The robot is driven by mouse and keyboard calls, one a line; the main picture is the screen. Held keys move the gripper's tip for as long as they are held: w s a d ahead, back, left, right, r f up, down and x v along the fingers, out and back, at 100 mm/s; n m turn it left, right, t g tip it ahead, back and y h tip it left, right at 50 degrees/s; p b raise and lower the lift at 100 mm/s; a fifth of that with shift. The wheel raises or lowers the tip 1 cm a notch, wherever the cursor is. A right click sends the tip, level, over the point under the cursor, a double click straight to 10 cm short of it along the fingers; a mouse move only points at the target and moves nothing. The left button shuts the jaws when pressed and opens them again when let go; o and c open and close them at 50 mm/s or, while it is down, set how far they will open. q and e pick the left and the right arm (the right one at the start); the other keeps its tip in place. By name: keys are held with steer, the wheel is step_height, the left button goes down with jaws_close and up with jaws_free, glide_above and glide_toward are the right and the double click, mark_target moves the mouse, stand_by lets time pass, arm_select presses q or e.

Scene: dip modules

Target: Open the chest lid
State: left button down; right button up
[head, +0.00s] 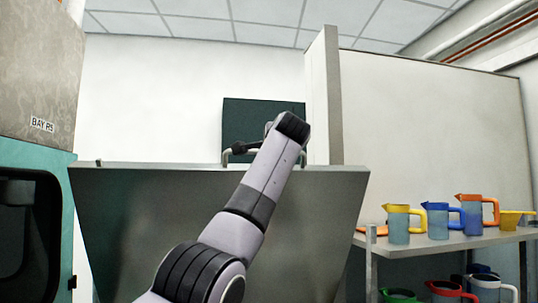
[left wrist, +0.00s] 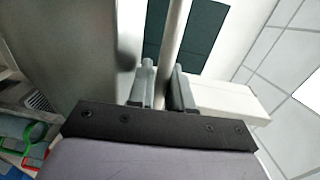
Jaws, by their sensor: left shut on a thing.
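The chest lid (head: 140,215) is a large grey metal panel that stands steeply raised across the middle of the head view. Its bar handle (head: 226,157) is at the top edge, partly hidden by my arm. My left gripper (head: 243,148) is at this handle. In the left wrist view the fingers of my left gripper (left wrist: 166,88) are shut around the handle bar (left wrist: 174,45), with the lid (left wrist: 75,50) on the left. The chest body and its inside are hidden. My right gripper is not in view.
A metal shelf (head: 440,243) at the right holds yellow, blue and orange-handled jugs, with more containers below. A teal machine (head: 35,165) labelled BAY R5 stands at the left. A dark green panel (head: 255,112) hangs behind the lid, beside a white partition (head: 430,130).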

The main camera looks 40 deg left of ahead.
arm_select(q)
steer(key=c, duration=1.2)
jaws_free()
steer(key=shift+o, duration=0.2)
steer(key=b+v, duration=0.4)
steer(key=v, duration=0.3)
steer(key=shift+d, duration=0.2)
